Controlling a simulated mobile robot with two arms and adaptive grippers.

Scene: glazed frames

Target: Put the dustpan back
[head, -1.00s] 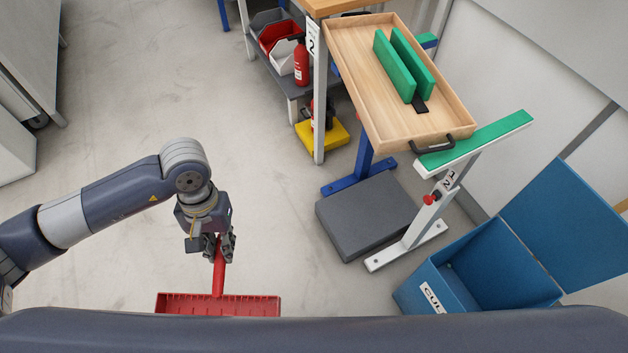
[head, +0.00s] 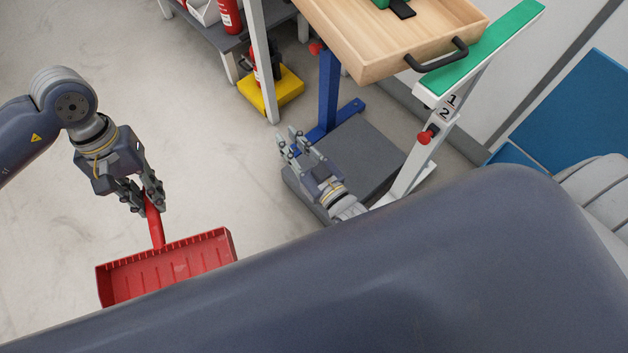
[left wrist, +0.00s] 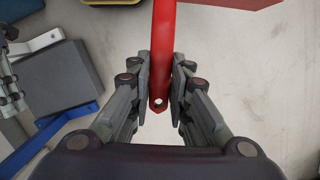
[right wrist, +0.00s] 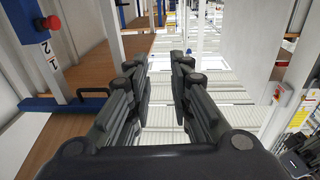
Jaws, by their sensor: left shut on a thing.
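The red dustpan (head: 165,263) hangs from my left gripper (head: 140,199) at the lower left of the head view. My left gripper is shut on its handle, and the pan hangs below the fingers above the grey floor. In the left wrist view the handle (left wrist: 162,60) sits between the two fingers (left wrist: 160,98), with its holed end toward the camera. My right gripper (head: 294,142) is open and empty, in front of the grey platform. In the right wrist view its fingers (right wrist: 162,75) are spread with nothing between them.
A wooden tray (head: 375,38) with a black handle stands on a frame with a green bar (head: 490,45). A grey platform (head: 365,150) lies beneath it. A blue bin (head: 575,105) is at right.

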